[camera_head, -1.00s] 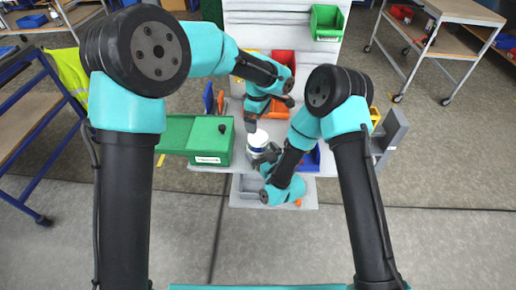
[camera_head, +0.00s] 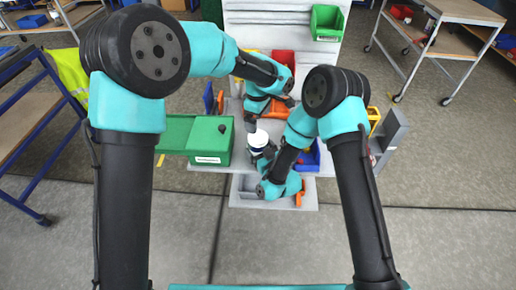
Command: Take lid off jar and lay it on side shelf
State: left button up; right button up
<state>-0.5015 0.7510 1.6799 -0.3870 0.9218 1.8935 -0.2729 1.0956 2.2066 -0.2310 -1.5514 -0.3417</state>
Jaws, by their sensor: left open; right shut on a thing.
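The jar (camera_head: 259,146) is a small white jar with a dark blue band, on the workbench in the middle of the camera_head view. Its white top faces up; whether the lid is a separate piece is too small to tell. My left gripper (camera_head: 250,123) points down just above and left of the jar's top. It is open and looks empty. My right gripper (camera_head: 262,158) reaches in from the front, low at the jar, and is shut on it. Its fingers are mostly hidden by its own wrist. I cannot tell for sure which surface is the side shelf.
A green box (camera_head: 209,143) with a black knob stands left of the jar. Red (camera_head: 283,66) and blue (camera_head: 309,160) bins sit behind and to the right. A grey upright unit (camera_head: 390,135) stands at the bench's right. A grey tray (camera_head: 245,192) lies at the front edge.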

jog(key=c, duration=0.5)
pick_arm(q)
jog(key=shift+m, duration=0.4)
pick_arm(e)
jog(key=shift+c, duration=0.7)
pick_arm(q)
jog(key=m, duration=1.2)
jog(key=shift+m, duration=0.3)
jog(key=m, duration=1.9)
jog(key=shift+m, duration=0.3)
jog(key=m, duration=1.6)
